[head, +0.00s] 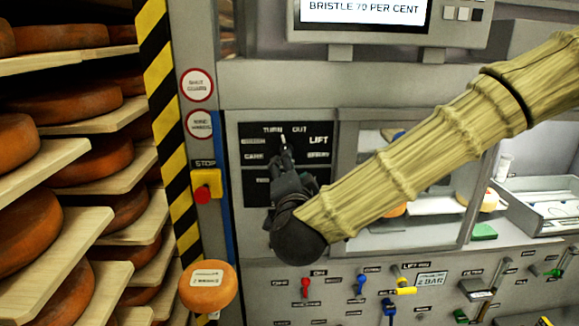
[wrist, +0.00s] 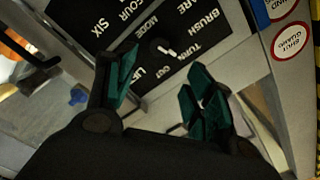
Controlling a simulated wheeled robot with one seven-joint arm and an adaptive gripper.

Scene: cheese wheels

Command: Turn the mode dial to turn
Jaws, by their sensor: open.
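The mode dial (wrist: 166,49) sits on a black panel in the wrist view, with a white pointer and the labels TURN, OUT, LIFT and BRUSH around it. The pointer lies toward the TURN and OUT side; I cannot tell exactly which label it marks. My gripper (wrist: 165,88) is open, its green-padded fingers apart with the dial showing beyond the gap between them. In the head view my gripper (head: 285,160) is in front of the black panel (head: 318,128) and hides most of the dial. I cannot tell whether the fingers touch it.
A yellow stop box (head: 207,186) with a red button is left of the panel, beside a striped post (head: 166,110). A labelled orange cheese (head: 208,287) is below. Shelves of cheese wheels (head: 72,165) stand at left. Coloured levers (head: 305,289) line the lower panel.

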